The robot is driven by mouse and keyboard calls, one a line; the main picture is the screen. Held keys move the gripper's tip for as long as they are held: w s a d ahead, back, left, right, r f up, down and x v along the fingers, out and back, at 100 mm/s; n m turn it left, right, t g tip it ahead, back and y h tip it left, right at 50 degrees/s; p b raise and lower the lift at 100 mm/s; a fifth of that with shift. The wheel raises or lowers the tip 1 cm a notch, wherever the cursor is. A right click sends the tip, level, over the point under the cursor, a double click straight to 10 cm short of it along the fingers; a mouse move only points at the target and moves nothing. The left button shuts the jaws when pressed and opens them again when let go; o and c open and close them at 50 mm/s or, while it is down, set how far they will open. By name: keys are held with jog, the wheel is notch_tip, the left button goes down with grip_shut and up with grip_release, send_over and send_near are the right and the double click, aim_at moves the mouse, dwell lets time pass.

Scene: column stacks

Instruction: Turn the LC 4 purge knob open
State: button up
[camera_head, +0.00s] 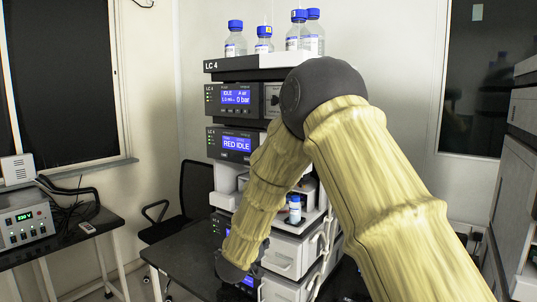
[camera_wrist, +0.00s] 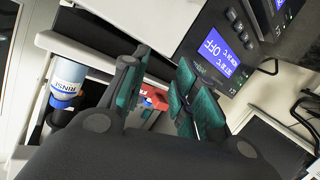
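The LC 4 stack (camera_head: 238,64) stands in the middle of the head view, with its name on the top tray and on the modules below. The pump module (camera_head: 235,98) reads IDLE and 0 bar. A dark round fitting (camera_head: 272,98), which may be the purge knob, shows at its right side, partly hidden by my arm. I cannot tell its setting. My gripper (camera_wrist: 160,97) shows in the wrist view with its teal-padded fingers apart and no object held between them. A small red item (camera_wrist: 153,97) shows beyond the gap. In the head view my arm hides the gripper.
Blue-capped bottles (camera_head: 264,40) stand on the stack. A rinse bottle (camera_wrist: 68,82) is left of the fingers in the wrist view; a lit display panel (camera_wrist: 222,48) reading OFF is to their right.

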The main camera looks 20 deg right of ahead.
jog(key=s+a+r+m+g+h, duration=0.1)
jog(key=a+r+m+h, duration=0.2)
jog(key=r, duration=2)
jog(key=s+r+m+g+h, duration=0.1)
jog(key=r+m+h, duration=0.25)
jog(key=r, duration=1.85)
jog(key=shift+m, duration=0.35)
jog(key=p+x, duration=0.4)
jog(key=x, duration=0.6)
jog(key=shift+w+d+f, duration=0.15)
jog(key=shift+w, duration=0.15)
jog(key=shift+c, duration=0.3)
